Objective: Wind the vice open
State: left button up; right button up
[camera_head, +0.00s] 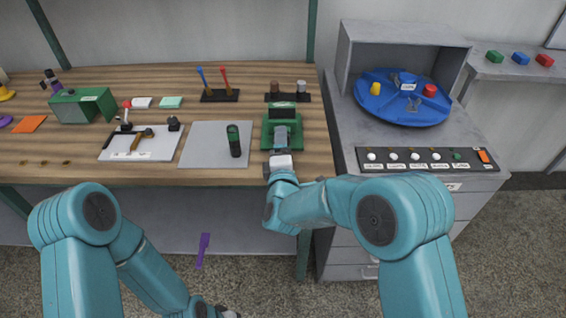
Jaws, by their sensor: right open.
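The vice (282,115) is a green body with a dark block and a grey part in front, at the right end of the wooden bench, near its front edge. My right gripper (281,160) is at the vice's front, right up against or just short of it. Its fingers and the vice handle are too small and hidden to make out, and I cannot tell whether they touch. My left arm hangs low at the bottom left, with its gripper (222,313) partly cut off by the bottom edge, away from the bench.
A grey mat (203,147) with a dark green cylinder (234,141) lies left of the vice. A white board (112,146) holds a hammer. A grey cabinet (400,205) with a blue turntable (385,105) stands right. A purple object (203,248) lies below the bench.

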jog(key=s+b, duration=0.1)
jog(key=s, duration=1.4)
jog(key=shift+s, duration=0.3)
jog(key=shift+d, duration=0.1)
jog(key=w+d+f+m+g+h+p, duration=0.1)
jog(key=d+f+g+h+p, duration=0.15)
jog(key=d, duration=0.45)
jog(key=w+d+f+m+g+h+p, duration=0.15)
jog(key=d+f, duration=0.25)
jog(key=d, duration=0.4)
jog(key=s+d+f+m+g+y+p, duration=0.2)
jog(key=s+d+f+m+g+p, duration=0.25)
jog(key=f, duration=0.45)
jog(key=s+a+f+m+g+y, duration=0.3)
jog(key=s+a+m+g, duration=0.1)
jog(key=s+m, duration=0.3)
jog(key=s+a+f+m+g+y, duration=0.3)
jog(key=s+m, duration=0.4)
jog(key=s, duration=0.4)
jog(key=shift+s+a+f+g+b, duration=0.3)
jog(key=shift+s+a+f+g, duration=0.15)
jog(key=shift+g, duration=0.6)
